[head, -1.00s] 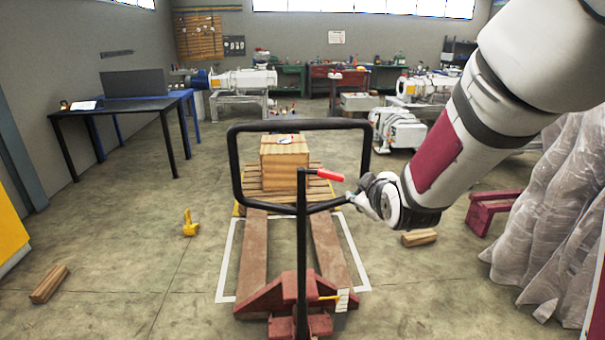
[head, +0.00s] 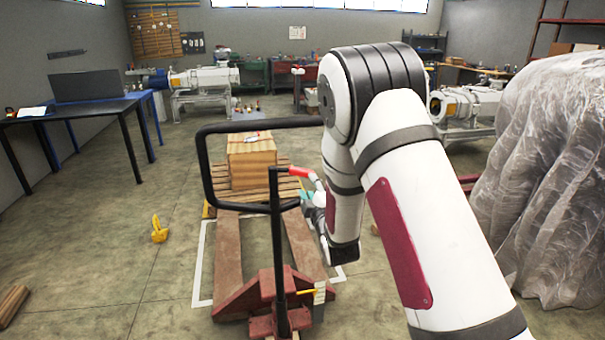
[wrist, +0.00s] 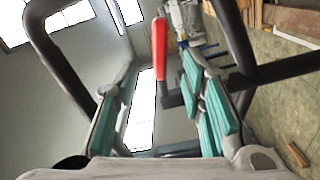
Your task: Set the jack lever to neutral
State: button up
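The red jack lever (head: 298,171) sticks out to the right from the top of the black post of the pallet jack (head: 277,245), inside the lower part of its looped handle. In the wrist view the red lever (wrist: 158,48) shows in the gap between my fingers. My gripper (head: 308,190) is just below and right of the lever in the head view, partly hidden by my arm. In the wrist view my gripper (wrist: 160,85) is open, its teal pads on either side of the lever. I see no clear contact with it.
The black handle loop (head: 207,170) surrounds the lever, and its bars pass close to my fingers. A wooden box (head: 252,165) sits on a pallet behind the jack. A yellow object (head: 159,230) lies on the floor to the left. A plastic-covered bulk (head: 555,170) stands at the right.

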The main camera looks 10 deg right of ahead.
aim_at(304, 175)
jog(key=w, duration=0.9)
jog(key=shift+w, duration=0.3)
grip_shut()
